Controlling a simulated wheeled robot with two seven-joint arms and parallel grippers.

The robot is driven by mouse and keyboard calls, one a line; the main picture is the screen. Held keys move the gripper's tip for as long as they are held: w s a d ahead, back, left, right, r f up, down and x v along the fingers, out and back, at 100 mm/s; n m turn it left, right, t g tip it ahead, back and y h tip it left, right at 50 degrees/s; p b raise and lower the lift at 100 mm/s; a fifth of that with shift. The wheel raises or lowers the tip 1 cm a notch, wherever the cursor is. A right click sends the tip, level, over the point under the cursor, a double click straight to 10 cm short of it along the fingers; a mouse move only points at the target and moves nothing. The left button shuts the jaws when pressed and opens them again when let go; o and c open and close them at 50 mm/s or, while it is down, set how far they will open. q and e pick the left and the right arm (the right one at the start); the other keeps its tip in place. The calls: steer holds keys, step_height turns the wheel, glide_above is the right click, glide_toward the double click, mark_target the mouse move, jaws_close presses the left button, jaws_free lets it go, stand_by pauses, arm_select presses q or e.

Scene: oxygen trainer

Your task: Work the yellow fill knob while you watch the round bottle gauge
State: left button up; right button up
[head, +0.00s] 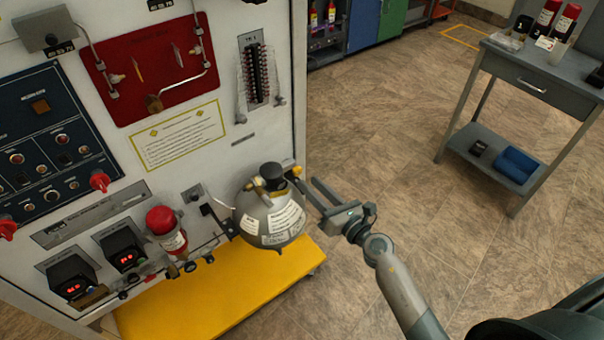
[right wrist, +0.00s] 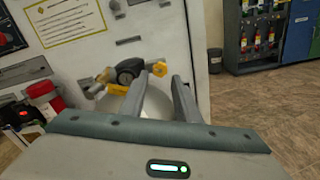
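The round grey bottle (head: 273,212) hangs on the front of the white panel, with white labels on it. A dark round part, perhaps the gauge (head: 271,173), sits on its top; its dial face and reading do not show. It also shows in the right wrist view (right wrist: 130,70). A small yellow knob (head: 297,170) is at the bottle's upper right; a yellow part, likely this knob, shows just past the fingertips in the right wrist view (right wrist: 160,68). My right gripper (head: 307,183) is open and empty, right of the bottle, close to the knob. My left gripper is out of view.
A yellow platform (head: 215,290) juts out below the bottle. A red-capped cylinder (head: 166,228) stands left of it on the panel. A grey side table (head: 545,80) stands at the right. The floor between is clear.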

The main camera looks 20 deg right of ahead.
mark_target(299, 173)
steer(key=shift+x, duration=2.5)
jaws_close()
